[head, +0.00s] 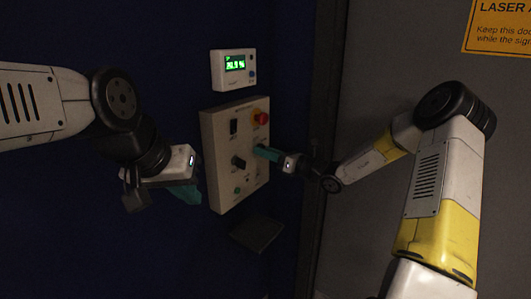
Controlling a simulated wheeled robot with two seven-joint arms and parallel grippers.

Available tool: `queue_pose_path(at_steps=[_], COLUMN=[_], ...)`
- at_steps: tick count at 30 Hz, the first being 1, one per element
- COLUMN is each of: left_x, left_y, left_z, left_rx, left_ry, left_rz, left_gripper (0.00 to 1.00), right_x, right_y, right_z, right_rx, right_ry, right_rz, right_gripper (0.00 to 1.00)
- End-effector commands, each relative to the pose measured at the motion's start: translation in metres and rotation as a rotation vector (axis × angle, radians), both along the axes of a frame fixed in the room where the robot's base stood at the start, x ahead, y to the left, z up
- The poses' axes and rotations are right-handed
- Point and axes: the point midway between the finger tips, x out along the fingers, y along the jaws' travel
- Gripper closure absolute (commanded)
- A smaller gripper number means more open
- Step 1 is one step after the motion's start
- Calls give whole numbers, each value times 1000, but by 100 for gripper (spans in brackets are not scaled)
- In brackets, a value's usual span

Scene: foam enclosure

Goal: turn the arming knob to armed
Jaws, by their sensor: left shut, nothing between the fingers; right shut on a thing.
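A beige control panel (222,200) is on the dark blue wall. A black knob (238,162) shows at its lower middle, and a black switch (233,127) at its upper left. My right gripper (260,153) reaches in from the right, its teal fingers at the panel's right half. It is shut on a small control there that the fingers hide; I cannot read its label or setting. My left gripper (187,194) is shut and empty, left of the panel and apart from it.
A red emergency button (261,118) sits just above my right fingers. A white display box (233,70) with green digits is above the panel. A dark ledge or box (256,233) is below. A grey door (370,190) with a yellow sign (498,27) is at right.

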Motion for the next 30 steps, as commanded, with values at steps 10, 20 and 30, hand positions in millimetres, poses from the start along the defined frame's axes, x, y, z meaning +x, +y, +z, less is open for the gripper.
queue_pose_path(at_steps=[10,20,30], left_x=[0,0,0], left_y=[0,0,0], left_z=[0,0,0], left_rx=[0,0,0], left_ry=[0,0,0], left_rz=[0,0,0], left_gripper=[100,100,100], right_x=[0,-1,-29], right_y=[0,-3,-47], right_z=[0,0,-5], right_rx=[1,-1,-1], right_ry=[1,-1,1], right_rz=[0,-1,-3], right_gripper=[45,45,45])
